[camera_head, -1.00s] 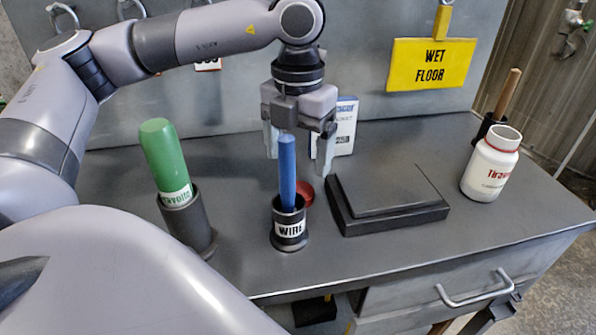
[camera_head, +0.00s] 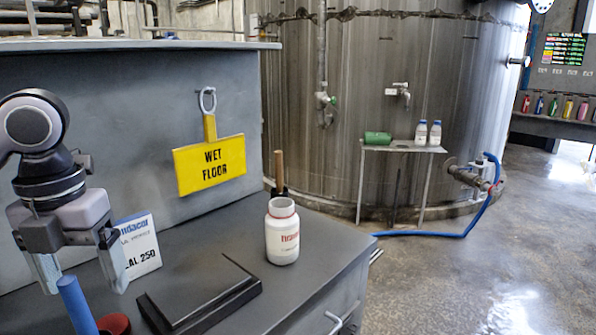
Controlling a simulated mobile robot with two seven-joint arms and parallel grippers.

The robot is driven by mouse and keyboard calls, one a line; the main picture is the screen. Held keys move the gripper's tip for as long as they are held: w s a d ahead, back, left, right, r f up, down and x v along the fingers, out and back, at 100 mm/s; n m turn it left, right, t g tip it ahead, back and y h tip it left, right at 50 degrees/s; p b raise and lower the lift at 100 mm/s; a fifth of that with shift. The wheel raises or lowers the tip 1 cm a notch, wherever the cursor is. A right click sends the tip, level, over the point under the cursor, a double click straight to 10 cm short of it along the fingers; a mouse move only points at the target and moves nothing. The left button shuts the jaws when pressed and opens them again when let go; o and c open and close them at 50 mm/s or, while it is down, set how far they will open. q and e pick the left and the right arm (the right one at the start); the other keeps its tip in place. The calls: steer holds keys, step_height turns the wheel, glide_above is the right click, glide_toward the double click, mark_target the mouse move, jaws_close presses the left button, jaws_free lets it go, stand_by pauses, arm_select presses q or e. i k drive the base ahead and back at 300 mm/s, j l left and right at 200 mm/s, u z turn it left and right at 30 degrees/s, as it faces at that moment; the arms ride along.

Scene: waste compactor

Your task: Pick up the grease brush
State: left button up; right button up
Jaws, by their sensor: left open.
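My left gripper (camera_head: 82,276) hangs at the left edge with its fingers pointing down, open and empty. The top of a blue handle (camera_head: 78,304) shows between its fingertips at the bottom left, and I cannot tell how far apart they are in depth. The lower part of that handle is cut off by the frame. A wooden handle (camera_head: 279,168) stands upright behind a white jar, which hides most of its dark holder (camera_head: 279,191). No brush head shows, and I cannot tell which handle is the grease brush. My right gripper is not in view.
The white jar (camera_head: 282,238) with red lettering stands near the bench's right edge. A dark flat block (camera_head: 205,300), a red round item (camera_head: 114,324) and a white card (camera_head: 139,248) are nearer the gripper. A yellow wet-floor sign (camera_head: 210,166) hangs on the back panel. Open floor lies right.

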mark_target(278, 155)
steer(key=k+l, duration=0.7)
